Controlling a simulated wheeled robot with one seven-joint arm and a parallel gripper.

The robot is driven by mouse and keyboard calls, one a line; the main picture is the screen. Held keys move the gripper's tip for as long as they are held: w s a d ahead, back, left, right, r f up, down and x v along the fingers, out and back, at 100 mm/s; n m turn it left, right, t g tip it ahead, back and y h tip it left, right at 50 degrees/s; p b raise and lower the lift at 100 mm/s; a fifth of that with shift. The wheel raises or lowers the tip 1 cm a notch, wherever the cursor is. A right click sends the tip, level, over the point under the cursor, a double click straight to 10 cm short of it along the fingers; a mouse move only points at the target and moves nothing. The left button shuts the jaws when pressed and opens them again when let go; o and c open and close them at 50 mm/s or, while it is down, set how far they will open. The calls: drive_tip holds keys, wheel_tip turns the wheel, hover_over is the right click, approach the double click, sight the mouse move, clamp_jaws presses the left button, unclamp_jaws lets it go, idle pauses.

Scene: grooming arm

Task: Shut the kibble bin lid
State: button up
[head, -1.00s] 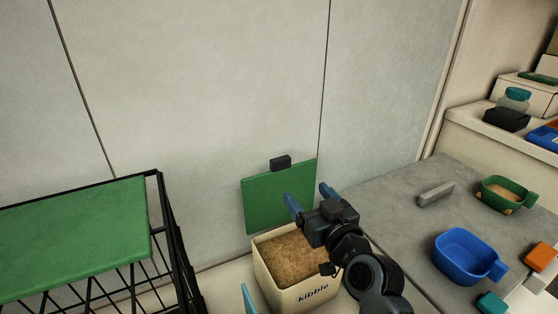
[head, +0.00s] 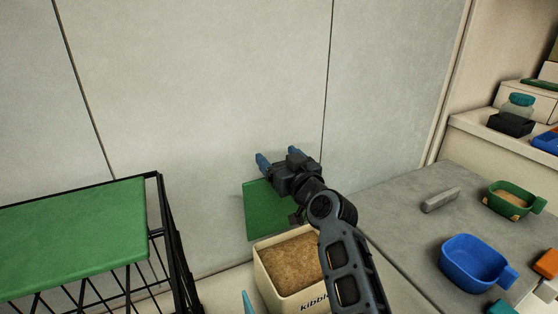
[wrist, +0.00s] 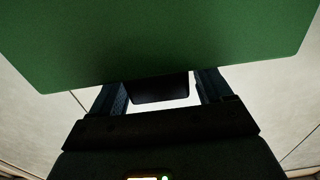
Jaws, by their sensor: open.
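The kibble bin (head: 272,285) is a cream box filled with brown kibble, low in the middle of the head view. Its green lid (head: 262,212) stands open and upright at the bin's back edge, near the wall. My gripper (head: 276,156) is open at the lid's top edge, with its blue fingers pointing toward the wall. In the wrist view the lid (wrist: 170,40) fills the upper part. The dark lid handle (wrist: 160,88) shows between my two open fingers; I cannot tell whether they touch it. In the head view my gripper hides the handle.
A black wire crate (head: 172,235) with a green top (head: 75,235) stands at the left. A grey table (head: 405,210) at the right holds a blue scoop (head: 470,262), a green scoop (head: 510,200) and a grey bar (head: 441,200). The wall (head: 190,100) is close behind the lid.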

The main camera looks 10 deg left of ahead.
drive_tip(key=c, duration=1.4)
drive_tip(key=shift+f, duration=0.1)
